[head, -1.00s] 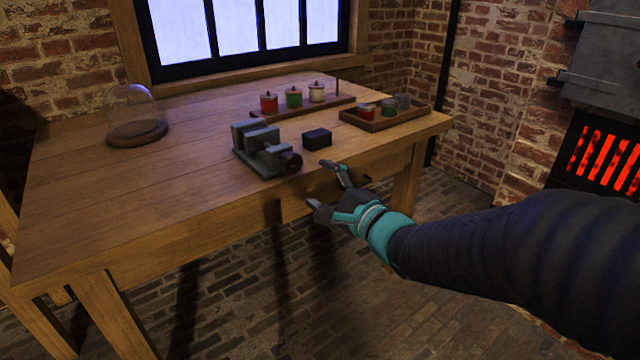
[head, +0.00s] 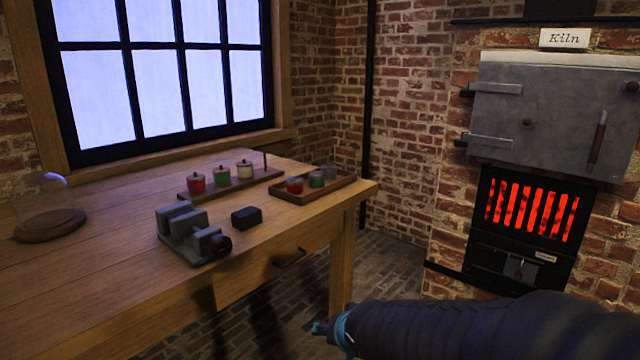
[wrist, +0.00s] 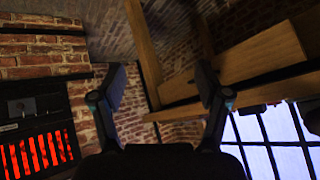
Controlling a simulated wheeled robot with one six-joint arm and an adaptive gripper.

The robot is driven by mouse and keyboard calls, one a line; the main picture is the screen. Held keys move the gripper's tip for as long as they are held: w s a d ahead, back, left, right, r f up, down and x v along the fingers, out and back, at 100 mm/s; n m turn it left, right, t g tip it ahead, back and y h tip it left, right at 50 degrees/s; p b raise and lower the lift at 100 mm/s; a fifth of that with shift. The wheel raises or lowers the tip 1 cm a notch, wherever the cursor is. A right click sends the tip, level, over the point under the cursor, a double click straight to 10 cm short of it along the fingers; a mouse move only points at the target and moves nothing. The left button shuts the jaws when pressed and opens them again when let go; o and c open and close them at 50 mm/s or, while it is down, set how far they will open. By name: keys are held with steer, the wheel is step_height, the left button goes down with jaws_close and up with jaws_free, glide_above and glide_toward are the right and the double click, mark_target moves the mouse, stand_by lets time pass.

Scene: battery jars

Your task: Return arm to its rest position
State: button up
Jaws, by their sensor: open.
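My gripper shows in the wrist view (wrist: 163,90) with its two fingers spread apart and nothing between them. In the head view my arm comes in from the lower right, and only a small part of the gripper (head: 322,328) shows at its left end, in front of the table's right leg and below the tabletop. The gripper is clear of the table and of everything on it.
The wooden table (head: 100,285) carries a grey vise (head: 185,235), a dark block (head: 246,217), a glass dome (head: 45,205), a rack with lidded jars (head: 220,176) and a tray (head: 345,183) with jars. A kiln (head: 550,110) with glowing bars stands right. Brick floor lies between.

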steer(key=s+d+r+n+g+h, duration=0.1)
steer(key=s+d+r+n+g, duration=0.1)
steer(key=s+d, duration=0.5)
steer(key=s+d+r+n+g+h, duration=0.1)
steer(key=s+d+g, duration=0.15)
steer(key=s, duration=0.85)
step_height(320, 180, up, 20)
steer(key=n+t+y+b, duration=0.3)
steer(key=n+y+b, duration=0.3)
steer(key=n+b, duration=0.45)
glide_above(222, 239)
steer(key=s+d+b, duration=0.2)
steer(key=s+d, duration=0.3)
steer(key=s, duration=0.1)
steer(key=m, duration=0.1)
steer(key=b+x, duration=0.1)
steer(key=x, duration=1.2)
steer(key=shift+w+a+f, duration=0.1)
steer(key=shift+w+f, duration=0.05)
steer(key=shift+f, duration=0.05)
